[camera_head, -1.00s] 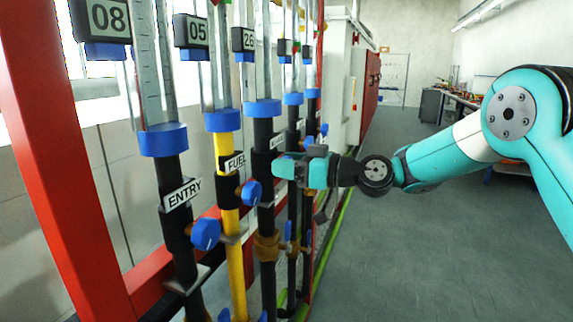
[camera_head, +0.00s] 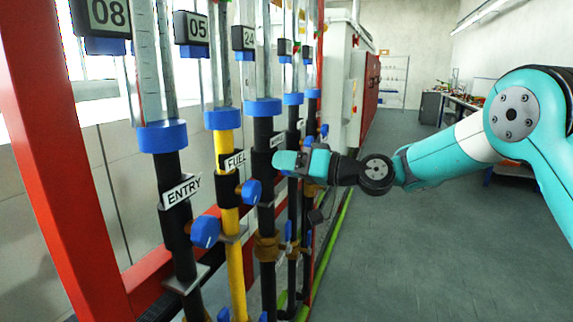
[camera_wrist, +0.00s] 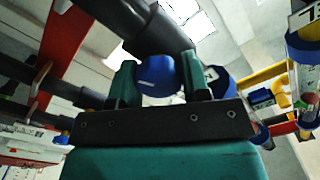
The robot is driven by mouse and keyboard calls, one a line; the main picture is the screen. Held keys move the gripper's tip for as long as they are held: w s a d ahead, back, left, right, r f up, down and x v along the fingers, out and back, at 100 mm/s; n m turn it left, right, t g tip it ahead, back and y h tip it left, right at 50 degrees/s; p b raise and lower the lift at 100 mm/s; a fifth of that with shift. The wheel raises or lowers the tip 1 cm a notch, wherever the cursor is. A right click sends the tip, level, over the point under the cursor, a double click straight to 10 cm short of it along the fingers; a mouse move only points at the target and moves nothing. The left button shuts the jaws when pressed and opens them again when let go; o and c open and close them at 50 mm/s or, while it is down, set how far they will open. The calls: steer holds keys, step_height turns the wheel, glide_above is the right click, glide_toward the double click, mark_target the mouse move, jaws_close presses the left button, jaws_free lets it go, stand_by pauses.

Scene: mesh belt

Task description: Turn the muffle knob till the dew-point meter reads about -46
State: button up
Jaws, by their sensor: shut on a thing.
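In the head view this knob is hidden by the gripper. The number box (camera_head: 243,38) above this pipe reads 24. I cannot make out a dew-point meter in either view.
To the left are a black pipe with an ENTRY label (camera_head: 181,191) and a yellow pipe with a FUEL label (camera_head: 236,160), each with a blue knob; their boxes read 08 and 05. More pipes stand close behind. A red frame post (camera_head: 40,130) is at left. Open floor (camera_head: 430,240) lies right.

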steer(key=shift+m, duration=0.8)
steer(key=o, duration=0.9)
steer(key=shift+o, duration=0.2)
steer(key=b+v, duration=1.7)
steer(key=b, duration=0.2)
steer(key=shift+d, duration=0.2)
steer(key=shift+r, duration=0.1)
